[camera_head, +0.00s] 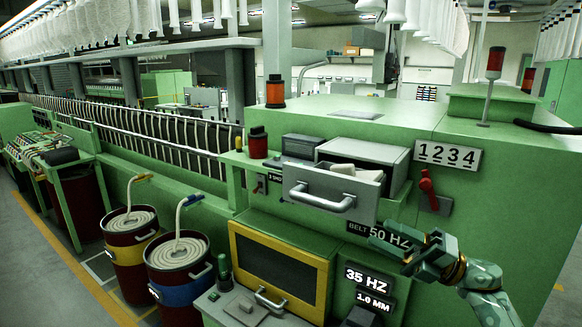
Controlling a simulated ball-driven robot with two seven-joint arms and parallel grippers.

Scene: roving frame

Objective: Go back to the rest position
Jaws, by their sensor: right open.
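My right gripper (396,250) is green with gold bands, and its arm comes in from the lower right. It is open, with nothing visible between its fingers. It is in front of the green machine's front panel, by the "BELT 50 HZ" label (385,236) and below the pulled-out grey drawer (320,200). It overlaps part of the label, and I cannot tell whether it touches the panel. The drawer has a grey bar handle, and pale items show inside it. My left gripper is not in view.
The green machine (505,165) fills the right side, with a red switch (427,185) and a "1234" plate. A yellow-framed cabinet (280,262) stands below the drawer. Two drums (181,270) with coiled pale rope stand left. Floor (40,270) is clear at far left.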

